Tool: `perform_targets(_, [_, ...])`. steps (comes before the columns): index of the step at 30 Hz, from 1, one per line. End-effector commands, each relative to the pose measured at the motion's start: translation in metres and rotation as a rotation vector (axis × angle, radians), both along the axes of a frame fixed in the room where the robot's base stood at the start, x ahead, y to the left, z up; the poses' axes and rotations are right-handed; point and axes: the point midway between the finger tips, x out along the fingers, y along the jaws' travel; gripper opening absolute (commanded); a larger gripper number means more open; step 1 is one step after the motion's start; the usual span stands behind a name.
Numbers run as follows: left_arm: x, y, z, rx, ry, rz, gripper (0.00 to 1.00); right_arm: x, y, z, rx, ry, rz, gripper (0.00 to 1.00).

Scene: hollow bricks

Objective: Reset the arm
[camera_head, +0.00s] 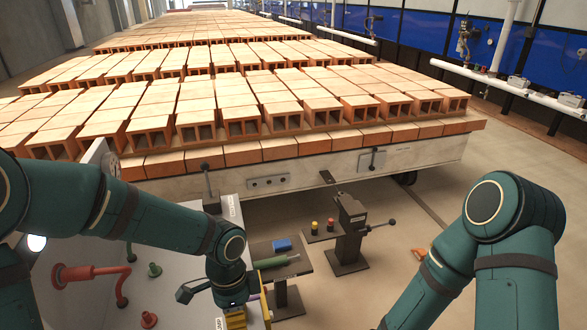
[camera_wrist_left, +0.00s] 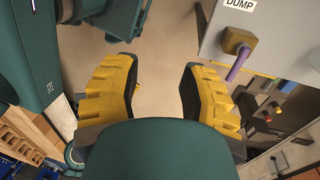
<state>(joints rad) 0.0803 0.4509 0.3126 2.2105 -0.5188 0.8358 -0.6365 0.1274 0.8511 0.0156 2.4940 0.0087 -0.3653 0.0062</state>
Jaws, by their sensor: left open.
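My left arm (camera_head: 160,215), dark green, reaches in from the left of the head view and bends down at its wrist. My left gripper (camera_wrist_left: 158,75) shows in the left wrist view with its two yellow ribbed fingers wide apart. Nothing is between them but the floor behind. In the head view only part of the yellow fingers shows at the bottom edge, beside the grey panel box. My right arm (camera_head: 510,225) is bent at the right of the head view. Its gripper is outside the picture.
A long cart (camera_head: 395,158) carries many rows of hollow orange bricks (camera_head: 240,122). A grey panel with a red handle (camera_head: 90,273) stands at the lower left. A purple lever (camera_wrist_left: 238,65) sits under a DUMP label. A lever stand (camera_head: 350,230) and small table (camera_head: 275,262) are near.

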Motion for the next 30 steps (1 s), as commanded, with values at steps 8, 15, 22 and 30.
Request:
perform_targets(8, [-0.015,-0.032,-0.065,-0.161,0.043,0.404,0.42,0.000,0.000,0.000,0.000,-0.001,0.000,0.40])
perform_targets(15, [-0.029,-0.042,-0.129,-0.237,0.068,0.954,0.42,0.000,0.000,0.000,0.000,0.001,0.000,0.40])
perform_targets(22, [-0.039,-0.023,-0.169,-0.219,0.025,1.368,0.42,0.000,0.000,0.000,0.000,0.000,0.000,0.40])
perform_targets(30, [-0.041,-0.013,-0.178,-0.210,-0.004,1.481,0.42,0.000,0.000,0.000,0.000,0.000,0.000,0.40])
